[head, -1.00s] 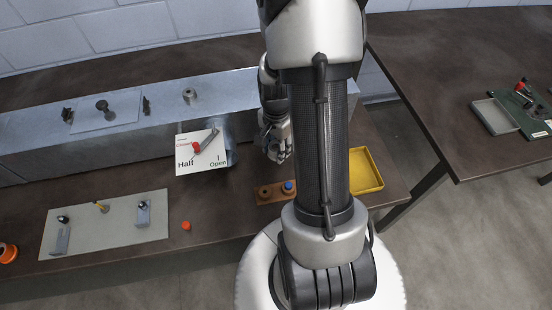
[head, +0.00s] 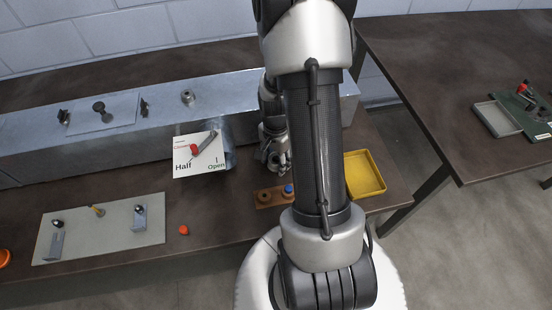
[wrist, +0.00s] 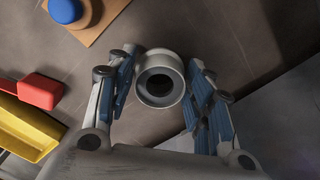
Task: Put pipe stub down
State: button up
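The pipe stub (wrist: 160,80) is a short grey ring with a dark bore, seen end-on in the wrist view. My gripper (wrist: 162,62) has one fingertip on each side of it, and the tips appear to touch its wall. In the head view my gripper (head: 275,158) is over the dark bench (head: 225,205), in front of the grey duct and right of the white sign. The stub cannot be made out there. I cannot tell whether its underside touches the bench.
A wooden block (head: 264,204) with a blue-topped piece (head: 288,190) lies close in front of the gripper. A yellow tray (head: 364,175) is to the right, with a red object (wrist: 40,92) beside it. The white Half/Open sign (head: 200,165) stands left. The grey duct (head: 225,95) is behind.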

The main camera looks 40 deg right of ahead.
jog(key=shift+o, duration=0.8)
jog(key=w+a+r+n+t+p, duration=0.1)
jog(key=a+r+n+p, duration=0.15)
jog(key=r, duration=0.85)
jog(key=a+r+n+p, duration=0.2)
jog(key=a+r+p, duration=0.1)
jog(key=r, duration=0.7)
jog(key=s+a+r+n+t, duration=0.3)
jog(key=s+a+r+n, duration=0.8)
jog(key=a, duration=0.4)
notch_tip(320, 180, up, 2)
jog(key=shift+r+n+t, duration=0.2)
jog(key=shift+n+t, duration=0.1)
jog(key=shift+n, duration=0.55)
